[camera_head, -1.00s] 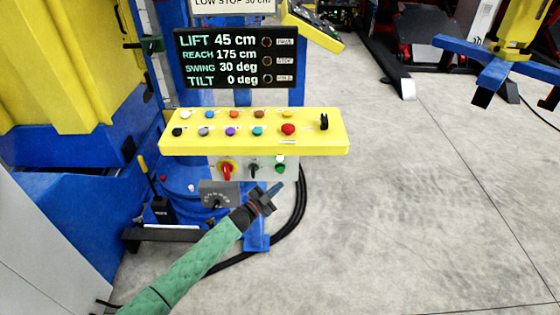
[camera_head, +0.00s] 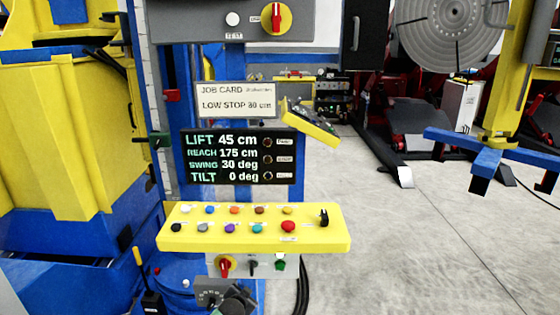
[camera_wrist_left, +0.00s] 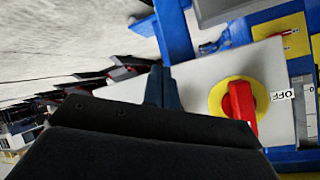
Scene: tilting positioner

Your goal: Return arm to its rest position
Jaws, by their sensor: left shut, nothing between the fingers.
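My right gripper is in neither view.
The display (camera_head: 240,156) reads lift 45 cm, reach 175 cm, swing 30 deg, tilt 0 deg. A job card (camera_head: 236,100) above it mentions a low stop. Yellow and blue machinery (camera_head: 60,130) stands at left. Open concrete floor (camera_head: 400,260) lies at right.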

